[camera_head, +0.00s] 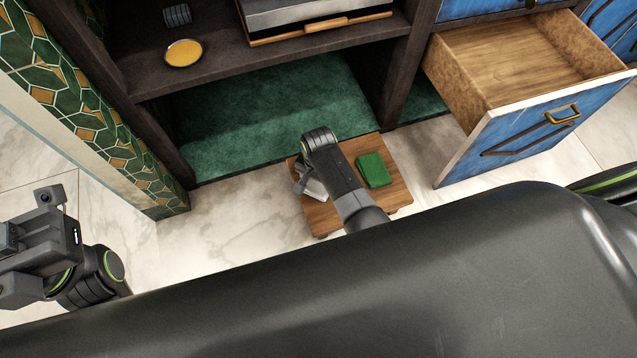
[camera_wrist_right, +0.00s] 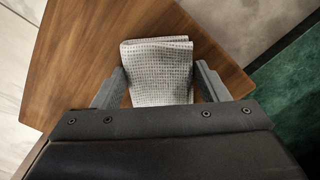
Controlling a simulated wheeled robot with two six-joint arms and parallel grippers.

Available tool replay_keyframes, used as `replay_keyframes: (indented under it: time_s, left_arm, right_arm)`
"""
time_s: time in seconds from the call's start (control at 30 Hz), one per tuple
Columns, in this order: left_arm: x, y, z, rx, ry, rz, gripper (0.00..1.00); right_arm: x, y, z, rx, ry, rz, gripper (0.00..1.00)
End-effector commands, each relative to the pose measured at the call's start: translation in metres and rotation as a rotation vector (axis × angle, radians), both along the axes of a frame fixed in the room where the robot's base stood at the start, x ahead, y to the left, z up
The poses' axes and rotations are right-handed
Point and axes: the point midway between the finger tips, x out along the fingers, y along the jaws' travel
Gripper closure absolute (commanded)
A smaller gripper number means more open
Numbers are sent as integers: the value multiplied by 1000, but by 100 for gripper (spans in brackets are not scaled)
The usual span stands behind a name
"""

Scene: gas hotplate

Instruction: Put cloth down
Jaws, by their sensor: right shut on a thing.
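A folded light grey waffle-textured cloth (camera_wrist_right: 158,70) is between the two fingers of my right gripper (camera_wrist_right: 162,84), which is shut on it. In the head view my right gripper (camera_head: 303,178) is over the left part of a low wooden table (camera_head: 345,218), and the cloth (camera_head: 314,188) shows partly beneath my arm. I cannot tell whether the cloth touches the tabletop (camera_wrist_right: 75,50). My left gripper (camera_head: 18,262) is at the left edge, away from the table; its fingers do not show clearly.
A folded green cloth or pad (camera_head: 373,170) lies on the table's right part. Behind is a dark shelf unit (camera_head: 215,85) with a yellow dish (camera_head: 184,53) and a hotplate (camera_head: 310,12). An open blue drawer (camera_head: 515,130) juts out at right. Marble floor (camera_head: 225,215) left of the table is clear.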

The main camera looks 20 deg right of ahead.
Motion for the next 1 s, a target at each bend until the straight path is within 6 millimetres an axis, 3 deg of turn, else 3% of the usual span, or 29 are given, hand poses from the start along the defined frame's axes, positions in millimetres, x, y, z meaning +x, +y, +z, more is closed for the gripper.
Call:
replay_keyframes:
  time_s: [0.33,0.37,0.53,0.83,1.0]
  left_arm:
    - [0,0,1,-3,-7,0,81]
    - [0,0,1,-3,-7,0,81]
    - [0,0,1,-2,-4,0,81]
    - [1,0,0,0,7,1,81]
    - [0,0,10,10,16,-10,81]
  right_arm:
    - [0,0,-2,1,-1,0,57]
    - [1,0,-3,1,-1,0,31]
    - [1,0,-2,0,-1,0,11]
    - [1,0,-1,0,-1,0,11]
    - [1,0,12,0,-1,1,11]
